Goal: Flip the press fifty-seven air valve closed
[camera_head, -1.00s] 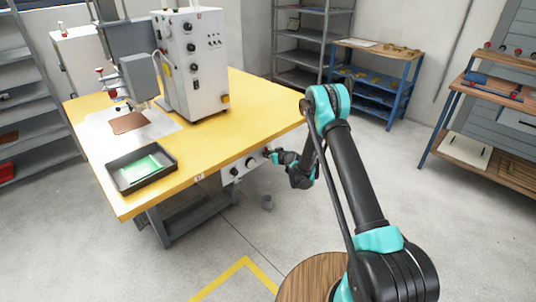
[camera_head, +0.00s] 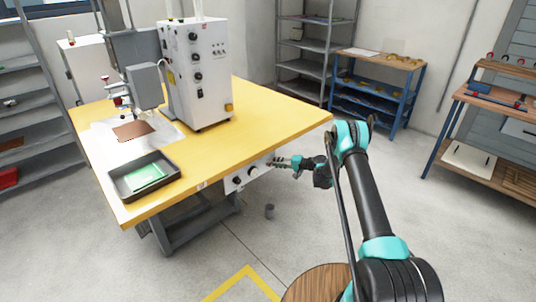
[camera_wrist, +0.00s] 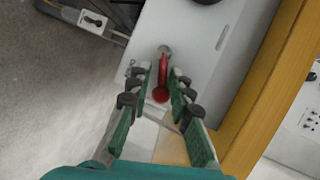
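The air valve shows in the wrist view as a red lever (camera_wrist: 162,78) with a grey round pivot at its upper end. It sits on a pale panel (camera_wrist: 190,35) under the yellow table's edge. The lever runs roughly along the picture's vertical, its rounded red end toward me. My gripper (camera_wrist: 161,70) is open, with one green-padded finger on each side of the lever. I cannot tell whether either finger touches it. In the head view, my gripper (camera_head: 276,162) is at the right end of the panel (camera_head: 245,177), where the lever is too small to make out.
The yellow table (camera_head: 265,110) bears a white press cabinet (camera_head: 198,75) and a black tray (camera_head: 118,186) with a green sheet. A blue shelf rack (camera_head: 372,90) stands behind. Floor in front is clear.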

